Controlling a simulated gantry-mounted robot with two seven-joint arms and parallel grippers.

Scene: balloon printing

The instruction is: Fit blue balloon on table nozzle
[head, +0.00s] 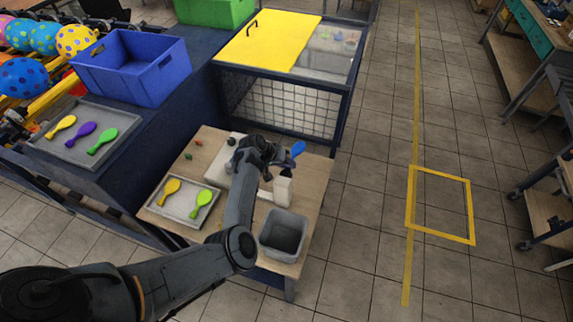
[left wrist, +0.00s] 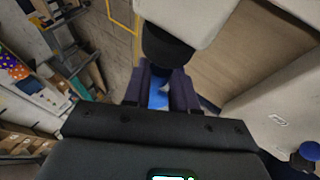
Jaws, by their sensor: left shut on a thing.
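The blue balloon (head: 298,148) shows in the head view at the right side of my left gripper (head: 272,158). In the left wrist view, part of the blue balloon (left wrist: 158,94) is between the fingers of the left gripper (left wrist: 160,92), which is shut on it. The table nozzle (left wrist: 165,46), a black part on a white body, is just beyond the fingertips in the wrist view. In the head view the white body (head: 283,190) stands just below the gripper. Whether balloon and nozzle touch is hidden. My right gripper is in neither view.
A grey tray (head: 168,208) with yellow and green balloons lies on the wooden table (head: 318,178). A grey bin (head: 284,235) stands at the table's near right corner. A yellow-topped mesh cage (head: 268,42) stands behind. The floor to the right is open.

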